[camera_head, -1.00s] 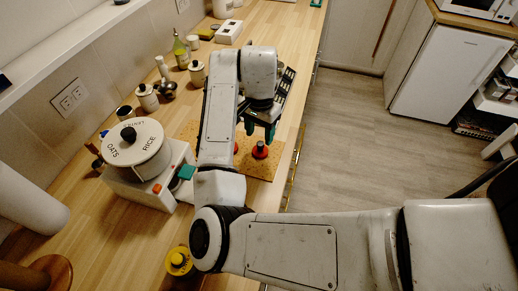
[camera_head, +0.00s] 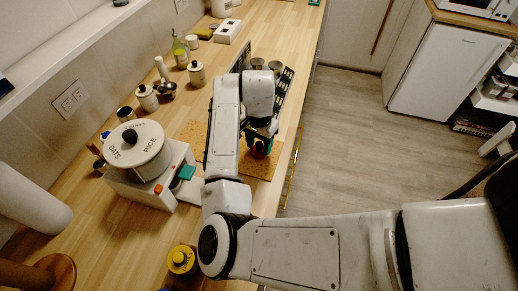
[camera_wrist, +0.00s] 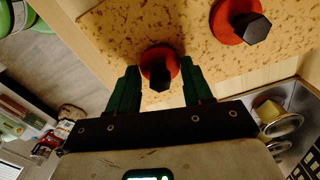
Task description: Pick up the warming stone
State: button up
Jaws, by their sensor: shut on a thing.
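A speckled tan slab (camera_head: 262,167) lies on the wooden counter under my gripper; it also shows in the wrist view (camera_wrist: 110,30). Two red discs with black hexagonal knobs are on it. My gripper (camera_head: 262,140) is low over the slab and shut on the nearer red disc (camera_wrist: 151,57), with one green finger on each side of it. Its black knob (camera_wrist: 160,79) points toward my palm. The other red disc (camera_wrist: 230,23) stands apart at upper right in the wrist view. I cannot tell which of these is called the warming stone. My arm hides part of the slab.
A yellow-topped jar (camera_head: 181,260) stands near my elbow. Metal cups (camera_head: 276,66) and a dark rack (camera_head: 285,88) are beyond my gripper.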

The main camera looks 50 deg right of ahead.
jog(key=shift+c, duration=0.7)
jog(key=shift+r, duration=0.15)
